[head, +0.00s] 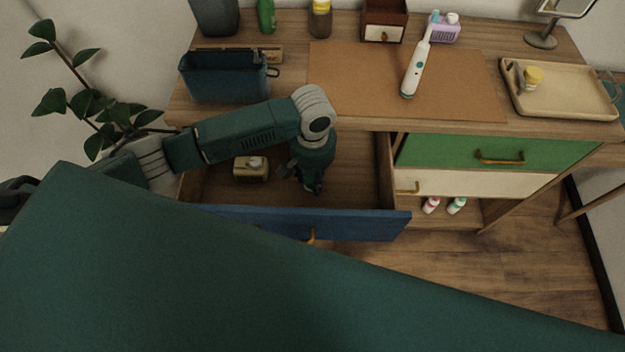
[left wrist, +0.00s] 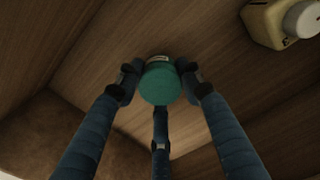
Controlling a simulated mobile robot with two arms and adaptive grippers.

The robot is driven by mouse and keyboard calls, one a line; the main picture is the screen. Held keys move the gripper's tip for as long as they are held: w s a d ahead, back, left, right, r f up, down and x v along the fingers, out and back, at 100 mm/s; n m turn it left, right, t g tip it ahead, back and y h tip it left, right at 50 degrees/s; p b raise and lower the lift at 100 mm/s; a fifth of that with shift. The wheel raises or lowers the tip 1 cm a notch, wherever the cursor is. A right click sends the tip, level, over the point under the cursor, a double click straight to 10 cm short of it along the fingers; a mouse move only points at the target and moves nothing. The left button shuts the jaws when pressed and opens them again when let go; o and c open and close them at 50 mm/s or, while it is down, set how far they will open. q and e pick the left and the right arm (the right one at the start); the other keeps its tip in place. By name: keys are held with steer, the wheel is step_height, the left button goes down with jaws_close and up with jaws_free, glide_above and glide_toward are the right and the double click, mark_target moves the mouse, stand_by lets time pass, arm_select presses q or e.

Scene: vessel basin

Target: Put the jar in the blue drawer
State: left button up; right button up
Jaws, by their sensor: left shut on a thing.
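The blue drawer (head: 360,224) stands pulled open at the front of the cabinet, its wooden inside in view. My left gripper (head: 313,188) points down inside it, right of the middle. In the left wrist view its fingers (left wrist: 160,75) are shut on a small jar with a round teal lid (left wrist: 160,84). A strip of pale label shows behind the lid. The jar is hidden by the gripper in the head view. Whether it touches the drawer floor I cannot tell. My right gripper is not in view.
A cream box-like thing with a white knob (head: 250,169) lies in the drawer, left of my gripper. The green drawer (head: 450,152) and white drawer (head: 480,183) are at right. A blue bin (head: 225,80), toothbrush (head: 412,75) and tray (head: 570,102) stand on top.

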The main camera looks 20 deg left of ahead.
mark_target(313, 176)
arm_select(q)
step_height(313, 176, down, 2)
steer(key=shift+f, duration=0.2)
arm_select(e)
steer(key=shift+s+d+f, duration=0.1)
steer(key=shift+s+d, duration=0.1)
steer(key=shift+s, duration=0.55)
arm_select(q)
steer(key=o, duration=1.2)
step_height(313, 176, up, 12)
steer(key=shift+r, duration=0.1)
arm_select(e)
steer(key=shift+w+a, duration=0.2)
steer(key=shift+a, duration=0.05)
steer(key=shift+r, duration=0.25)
